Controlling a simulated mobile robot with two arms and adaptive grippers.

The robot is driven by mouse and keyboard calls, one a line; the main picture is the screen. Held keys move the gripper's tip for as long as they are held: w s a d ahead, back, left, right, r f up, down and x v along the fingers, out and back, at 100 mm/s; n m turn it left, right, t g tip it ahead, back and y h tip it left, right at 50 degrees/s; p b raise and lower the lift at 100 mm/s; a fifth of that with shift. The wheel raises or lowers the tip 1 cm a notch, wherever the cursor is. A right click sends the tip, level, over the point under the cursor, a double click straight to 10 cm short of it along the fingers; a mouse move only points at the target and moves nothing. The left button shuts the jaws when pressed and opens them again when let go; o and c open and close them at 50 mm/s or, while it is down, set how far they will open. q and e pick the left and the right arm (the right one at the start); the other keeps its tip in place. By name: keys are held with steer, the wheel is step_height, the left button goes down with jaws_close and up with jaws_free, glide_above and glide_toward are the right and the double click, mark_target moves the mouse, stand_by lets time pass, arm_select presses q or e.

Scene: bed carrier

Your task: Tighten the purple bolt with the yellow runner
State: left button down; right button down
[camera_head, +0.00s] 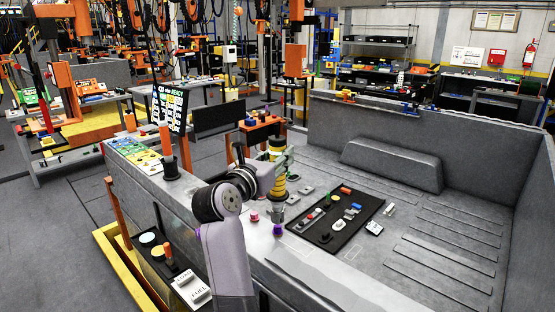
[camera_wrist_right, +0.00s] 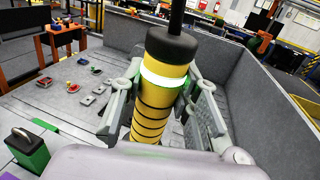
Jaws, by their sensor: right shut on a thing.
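The yellow runner (camera_head: 279,189) is an upright yellow cylinder with black bands and a grey lower tip. My right gripper (camera_head: 281,165) is shut around its body. In the right wrist view the runner (camera_wrist_right: 160,103) stands between the two grey fingers (camera_wrist_right: 163,96), with a black cap and a glowing white-green ring at its top. The purple bolt (camera_head: 278,230) is on the grey edge of the carrier bed, straight below the runner's tip in the head view. I cannot tell whether tip and bolt touch. My left gripper is out of view.
A pink knob (camera_head: 254,216) is left of the purple bolt. A black mat (camera_head: 347,232) with several small parts lies to the right on the bed floor. A control panel with a screen (camera_head: 170,108) stands at the left. The ribbed bed floor (camera_head: 450,225) is clear.

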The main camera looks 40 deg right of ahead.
mark_target(274, 144)
steer(key=shift+r+p, duration=1)
steer(key=shift+r, duration=0.85)
